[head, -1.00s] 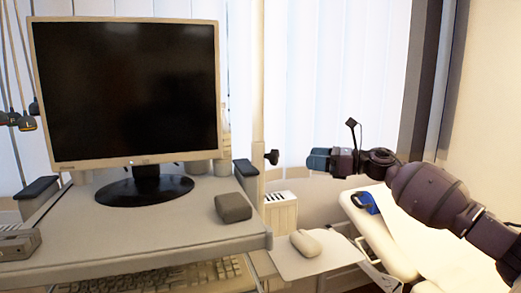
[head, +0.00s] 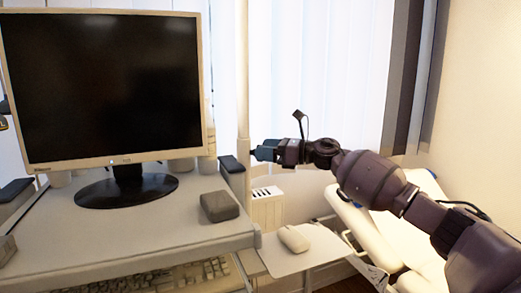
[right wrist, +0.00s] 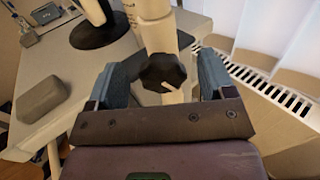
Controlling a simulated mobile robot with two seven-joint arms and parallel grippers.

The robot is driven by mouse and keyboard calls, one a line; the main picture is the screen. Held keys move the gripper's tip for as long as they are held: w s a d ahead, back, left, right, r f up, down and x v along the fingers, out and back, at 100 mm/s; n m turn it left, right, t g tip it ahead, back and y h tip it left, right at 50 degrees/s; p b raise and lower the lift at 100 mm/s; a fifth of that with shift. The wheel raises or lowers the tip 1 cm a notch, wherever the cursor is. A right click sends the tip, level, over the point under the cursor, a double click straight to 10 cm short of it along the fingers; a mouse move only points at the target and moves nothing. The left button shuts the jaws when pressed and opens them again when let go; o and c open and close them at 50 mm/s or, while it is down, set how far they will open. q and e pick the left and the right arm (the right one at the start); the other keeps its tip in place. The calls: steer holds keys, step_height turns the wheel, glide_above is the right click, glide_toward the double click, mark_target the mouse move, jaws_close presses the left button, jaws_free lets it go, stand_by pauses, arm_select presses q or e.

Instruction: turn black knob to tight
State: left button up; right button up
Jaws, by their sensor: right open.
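The black knob (right wrist: 162,72) sits on a pale vertical pole (right wrist: 155,32) in the right wrist view. My right gripper (right wrist: 160,78) is open, with one blue-grey finger on each side of the knob. I cannot tell whether either finger touches it. In the head view my right gripper (head: 262,151) reaches left to the pole (head: 243,100), and it hides the knob there. My left gripper is not in view.
A monitor (head: 105,85) stands on the grey cart (head: 140,232) left of the pole, with a dark grey box (head: 219,206) near the cart's right edge. A mouse (head: 293,239) lies on a side shelf (head: 312,252). A white radiator (right wrist: 270,85) is behind.

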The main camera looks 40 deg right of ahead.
steer(key=shift+w+a, duration=0.45)
steer(key=shift+w, duration=0.1)
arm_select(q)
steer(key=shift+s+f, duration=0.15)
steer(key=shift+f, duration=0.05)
arm_select(e)
steer(key=shift+w+a, duration=0.15)
steer(key=shift+w, duration=0.05)
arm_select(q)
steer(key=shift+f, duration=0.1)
arm_select(e)
steer(key=shift+c, duration=0.2)
steer(key=c, duration=0.9)
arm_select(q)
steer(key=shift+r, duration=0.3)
